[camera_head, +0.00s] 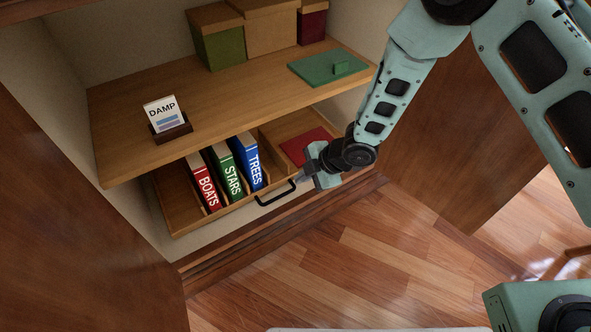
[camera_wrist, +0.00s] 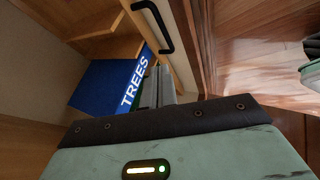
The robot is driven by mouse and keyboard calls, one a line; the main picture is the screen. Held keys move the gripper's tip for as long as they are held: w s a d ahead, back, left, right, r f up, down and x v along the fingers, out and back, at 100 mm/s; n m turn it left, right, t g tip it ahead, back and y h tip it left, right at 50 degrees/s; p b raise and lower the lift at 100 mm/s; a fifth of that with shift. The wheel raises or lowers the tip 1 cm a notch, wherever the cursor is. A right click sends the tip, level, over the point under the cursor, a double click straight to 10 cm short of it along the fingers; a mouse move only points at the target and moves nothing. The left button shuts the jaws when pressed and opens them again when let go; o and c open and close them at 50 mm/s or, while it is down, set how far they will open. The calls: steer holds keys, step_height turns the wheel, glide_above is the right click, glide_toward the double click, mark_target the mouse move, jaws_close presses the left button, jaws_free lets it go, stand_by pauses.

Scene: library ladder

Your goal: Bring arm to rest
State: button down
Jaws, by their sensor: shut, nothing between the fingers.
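My gripper (camera_head: 304,180) is shut and empty. In the head view it is in front of the lower drawer (camera_head: 225,207), close to the right end of its black handle (camera_head: 276,194); I cannot tell whether it touches it. My arm reaches down to it from the upper right. In the wrist view the shut fingers (camera_wrist: 158,88) point toward the handle (camera_wrist: 155,22) and the blue TREES book (camera_wrist: 108,84). The drawer is pulled partly out under the shelf.
The drawer holds the BOATS book (camera_head: 204,184), STARS book (camera_head: 227,172) and TREES book (camera_head: 249,163), and a red panel (camera_head: 300,147). Above, the shelf (camera_head: 215,90) bears a DAMP card (camera_head: 163,113), a green lid (camera_head: 325,68) and boxes (camera_head: 222,45). Cabinet doors stand open at both sides. The wooden floor (camera_head: 330,250) in front is clear.

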steer(key=shift+d+r, duration=0.1)
steer(key=shift+r, duration=0.05)
steer(key=s+d+r+m+h+p, duration=0.15)
steer(key=r+m, duration=0.25)
steer(key=r, duration=0.5)
steer(key=s+d+r+m+h, duration=0.2)
steer(key=s+d+r+m, duration=0.1)
steer(key=r, duration=0.6)
steer(key=s+d+r+m+g+h+p, duration=0.1)
steer(key=s+d+r+m, duration=0.5)
steer(key=s, duration=0.5)
steer(key=s+d+r+m+g+h+p, duration=0.1)
steer(key=s+d+r+m+h+p, duration=0.15)
steer(key=s+r, duration=0.75)
step_height(320, 180, up, 35)
steer(key=p, duration=3.5)
steer(key=shift+s+d+y+p, duration=0.15)
steer(key=shift+d+y+p, duration=0.15)
steer(key=shift+p, duration=0.1)
steer(key=shift+m, duration=0.25)
